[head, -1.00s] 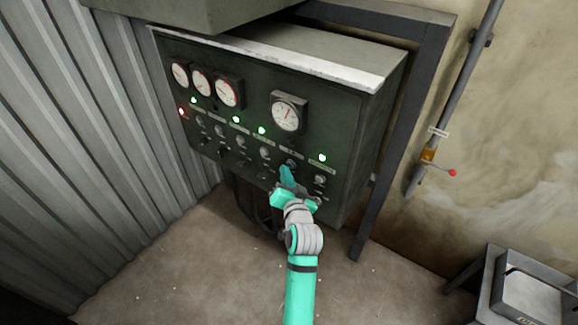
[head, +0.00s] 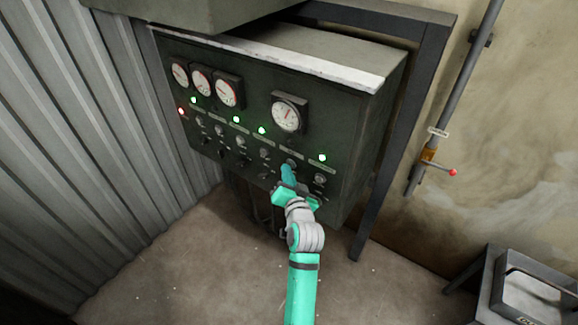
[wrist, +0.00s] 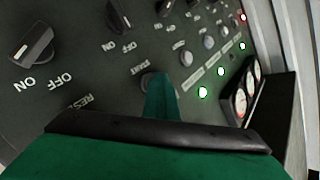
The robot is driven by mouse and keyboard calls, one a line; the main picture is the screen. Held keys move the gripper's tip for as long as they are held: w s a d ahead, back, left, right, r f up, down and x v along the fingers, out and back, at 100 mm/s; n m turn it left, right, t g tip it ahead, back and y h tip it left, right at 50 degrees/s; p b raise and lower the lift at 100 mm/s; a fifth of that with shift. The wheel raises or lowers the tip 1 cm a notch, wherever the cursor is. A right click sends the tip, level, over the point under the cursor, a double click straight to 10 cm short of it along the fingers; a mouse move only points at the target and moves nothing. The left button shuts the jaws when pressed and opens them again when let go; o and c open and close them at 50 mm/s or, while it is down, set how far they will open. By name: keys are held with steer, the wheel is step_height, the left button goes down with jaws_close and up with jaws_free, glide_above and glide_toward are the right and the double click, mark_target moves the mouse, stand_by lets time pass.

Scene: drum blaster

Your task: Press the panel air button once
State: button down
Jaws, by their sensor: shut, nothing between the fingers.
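A dark control panel (head: 245,125) fills the middle of the head view, with a row of round buttons and dark knobs below its lights. My gripper (head: 287,172) is shut and empty, its teal tip at a round button (head: 291,162) in the right part of the row. In the wrist view, the shut fingers (wrist: 160,78) cover most of this button, and only part of its rim (wrist: 146,78) shows beside them. I cannot tell whether the tip touches it or whether it is pressed in. The panel's small labels are too blurred in the head view to name the air button.
Round gauges (head: 287,113) and several green lights (head: 322,157) sit above the buttons; one red light (head: 181,111) is at the left. A dark frame post (head: 390,170) stands right of the panel. A pipe with a red-tipped lever (head: 452,172) runs along the right wall.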

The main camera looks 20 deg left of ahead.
steer(key=shift+s+a, duration=0.25)
steer(key=shift+s, duration=0.55)
steer(key=s, duration=0.1)
steer(key=s+a, duration=0.1)
steer(key=s, duration=0.2)
steer(key=shift+s+a, duration=0.35)
steer(key=shift+a, duration=0.05)
stand_by(0.6)
